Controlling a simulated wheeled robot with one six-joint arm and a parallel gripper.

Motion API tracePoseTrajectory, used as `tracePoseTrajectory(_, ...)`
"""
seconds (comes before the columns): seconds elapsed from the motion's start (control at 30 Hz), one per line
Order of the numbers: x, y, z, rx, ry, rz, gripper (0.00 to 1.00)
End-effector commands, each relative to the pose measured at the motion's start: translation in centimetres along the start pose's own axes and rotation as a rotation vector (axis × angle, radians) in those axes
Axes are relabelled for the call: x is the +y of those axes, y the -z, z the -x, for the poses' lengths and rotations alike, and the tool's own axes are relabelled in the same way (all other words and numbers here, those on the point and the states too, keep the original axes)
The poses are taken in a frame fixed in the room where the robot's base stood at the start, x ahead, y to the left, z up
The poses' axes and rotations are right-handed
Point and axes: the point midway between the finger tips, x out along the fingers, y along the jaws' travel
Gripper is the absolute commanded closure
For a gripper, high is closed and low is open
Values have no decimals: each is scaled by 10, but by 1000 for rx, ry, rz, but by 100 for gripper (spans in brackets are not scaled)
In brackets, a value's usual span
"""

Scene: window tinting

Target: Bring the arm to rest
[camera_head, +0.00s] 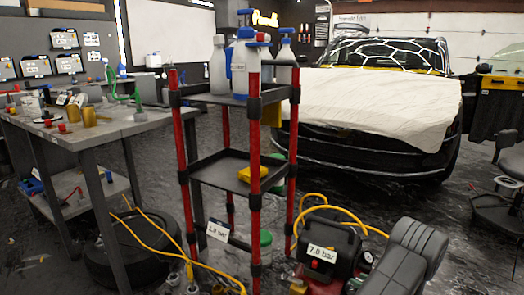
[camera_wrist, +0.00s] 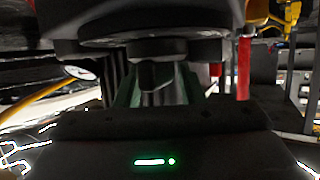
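In the head view, dark grey rounded links of my arm (camera_head: 408,257) show at the lower right, beside the compressor. My gripper's fingers cannot be made out clearly in either view. The wrist view is filled close up by dark parts, probably my own, with a green light low in the middle. I cannot tell whether the gripper is open or shut, and I see no object held.
A red-post cart (camera_head: 222,173) with several spray bottles stands in the middle. A compressor (camera_head: 327,257) with yellow hose is close to my arm. A cluttered workbench (camera_head: 95,133) is left; a car under a white cover (camera_head: 375,103) is behind. A stool (camera_head: 507,182) stands right.

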Motion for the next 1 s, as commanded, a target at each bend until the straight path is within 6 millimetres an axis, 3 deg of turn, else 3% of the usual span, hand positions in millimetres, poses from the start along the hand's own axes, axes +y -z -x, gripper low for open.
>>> tracePoseTrajectory(0.4,1,-1,-1,0,-158,-66,65)
tracePoseTrajectory(1.0,2,3,1,0,-182,-70,65)
